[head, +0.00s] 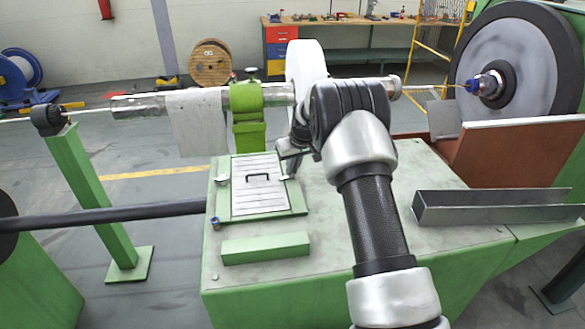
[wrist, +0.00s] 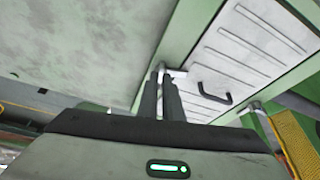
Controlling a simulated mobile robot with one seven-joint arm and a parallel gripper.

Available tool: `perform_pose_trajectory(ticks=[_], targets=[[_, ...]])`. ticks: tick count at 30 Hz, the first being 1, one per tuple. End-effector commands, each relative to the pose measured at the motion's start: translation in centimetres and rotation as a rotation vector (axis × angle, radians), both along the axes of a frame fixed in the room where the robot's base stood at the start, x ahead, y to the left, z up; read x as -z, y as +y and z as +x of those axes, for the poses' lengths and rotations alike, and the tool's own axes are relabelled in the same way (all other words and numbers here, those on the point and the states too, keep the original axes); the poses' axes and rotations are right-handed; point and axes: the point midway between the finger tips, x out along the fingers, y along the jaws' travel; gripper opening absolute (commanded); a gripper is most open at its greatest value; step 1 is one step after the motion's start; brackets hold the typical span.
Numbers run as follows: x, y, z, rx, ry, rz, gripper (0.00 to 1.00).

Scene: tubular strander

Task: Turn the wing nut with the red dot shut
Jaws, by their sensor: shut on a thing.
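My gripper (wrist: 161,75) is shut, its two dark fingers close together at a small metal fitting (wrist: 178,73) by the edge of a ribbed hatch cover (wrist: 250,60). This fitting looks like the wing nut; the fingers cover most of it, and I see no red dot. In the head view my gripper (head: 287,153) is at the far right corner of the hatch cover (head: 260,200), partly hidden by my wrist. The cover lies flat in a green frame and has a black handle (head: 258,177). Another fitting (wrist: 252,107) sits at the cover's edge in the wrist view.
A green bar (head: 266,248) lies in front of the hatch on the machine bed. A metal channel (head: 490,207) lies to the right. A green bearing stand (head: 248,120) and a white disc (head: 304,62) stand behind. A blue-topped fitting (head: 215,223) is at the frame's front left.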

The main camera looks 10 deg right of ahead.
Motion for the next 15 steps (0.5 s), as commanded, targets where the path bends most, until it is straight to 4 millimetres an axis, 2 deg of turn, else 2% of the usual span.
perform_pose_trajectory(ticks=[10, 15], targets=[[0.14, 0.26, -0.06, 0.218, 0.002, -0.002, 0.00], [0.01, 0.16, -0.07, 0.267, 0.001, -0.001, 0.00]])
